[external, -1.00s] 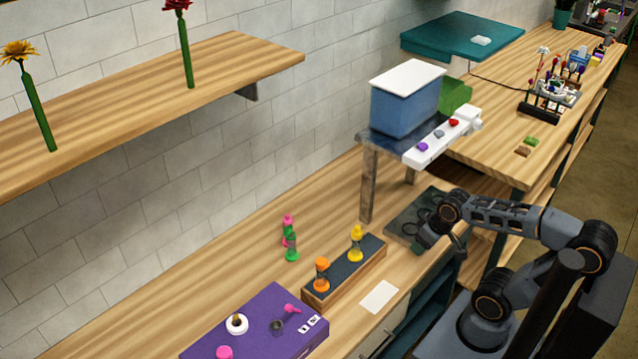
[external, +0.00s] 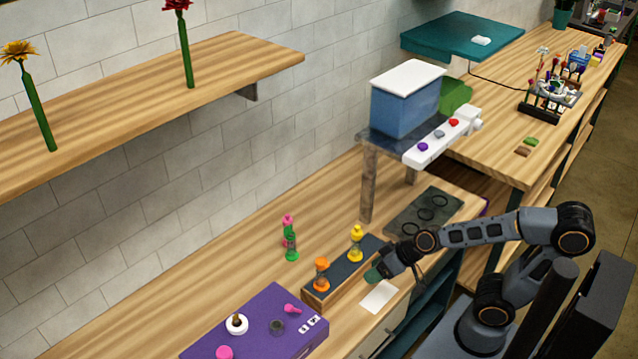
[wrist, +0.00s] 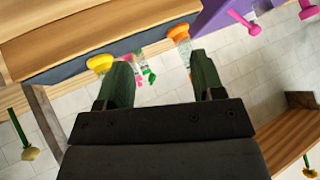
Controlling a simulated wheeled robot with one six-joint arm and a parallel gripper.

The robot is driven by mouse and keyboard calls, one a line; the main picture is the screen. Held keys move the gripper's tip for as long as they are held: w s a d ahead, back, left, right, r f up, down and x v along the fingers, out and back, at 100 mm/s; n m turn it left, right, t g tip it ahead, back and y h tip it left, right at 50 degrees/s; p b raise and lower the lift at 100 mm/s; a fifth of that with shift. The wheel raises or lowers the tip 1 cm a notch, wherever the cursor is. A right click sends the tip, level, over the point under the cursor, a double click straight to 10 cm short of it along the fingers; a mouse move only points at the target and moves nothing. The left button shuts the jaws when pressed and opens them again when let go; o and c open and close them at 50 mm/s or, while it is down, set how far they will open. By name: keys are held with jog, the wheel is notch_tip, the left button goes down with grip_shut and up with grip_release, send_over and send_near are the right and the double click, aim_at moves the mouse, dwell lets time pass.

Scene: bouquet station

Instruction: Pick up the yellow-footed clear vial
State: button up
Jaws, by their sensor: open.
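The yellow-footed clear vial (external: 356,245) stands upright at the right end of a dark-topped wooden rack. Its yellow disc (wrist: 99,63) shows in the wrist view, near the left finger's tip; part of it is hidden. My gripper (external: 374,274) is open and empty at the rack's front side, to the right of and lower in the picture than the vial. In the wrist view its two green fingers (wrist: 160,62) are spread wide, with nothing held between them.
An orange vial (external: 321,274) stands at the rack's (external: 345,280) left end. Green (external: 291,248) and pink (external: 287,222) vials stand behind it. A purple box (external: 262,325) lies to the left. A white card (external: 380,297) lies in front.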

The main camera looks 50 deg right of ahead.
aim_at(361, 236)
jog(key=w+d+r+m+t+h, duration=0.1)
jog(key=w+d+t, duration=0.1)
jog(key=w+d+r+t+h, duration=0.1)
jog(key=w+d+t+h, duration=0.1)
jog(key=w+d+r+m+t+h, duration=0.1)
jog(key=w+t+h, duration=0.1)
jog(key=shift+w+d+r+m, duration=0.1)
jog(key=shift+d+r+m, duration=0.1)
jog(key=shift+d+m, duration=0.15)
jog(key=b+x, duration=0.1)
jog(key=x, duration=0.5)
jog(key=shift+w+d+f+b, duration=0.15)
jog(key=shift+w+d+b, duration=0.1)
jog(key=shift+w+b, duration=0.1)
jog(key=shift+w, duration=0.35)
jog(key=shift+c, duration=0.3)
grip_shut()
